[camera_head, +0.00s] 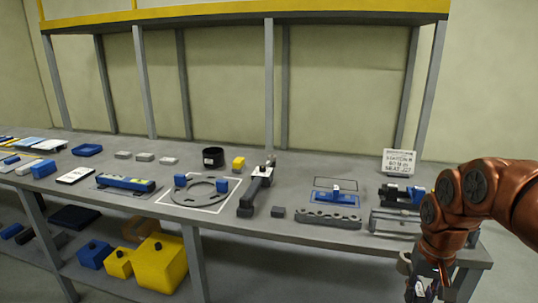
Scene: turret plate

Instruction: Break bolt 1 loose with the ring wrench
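A grey round plate (179,198) with a large opening lies on a white-outlined patch near the middle of the workbench, with blue blocks on it. Single bolts are too small to tell apart, so I cannot pick out bolt 1. I cannot identify the ring wrench for certain; a long dark tool (249,201) with a light upper end lies just right of the plate. My gripper (423,291) hangs at the lower right, in front of the bench's right end and well away from the plate. It is small and partly cut off by the lower edge, so its opening is unclear.
A grey bar with holes (328,218) lies along the front edge. A sign (398,162) stands behind a grey and blue fixture (396,215) at the right. Shelf posts rise behind.

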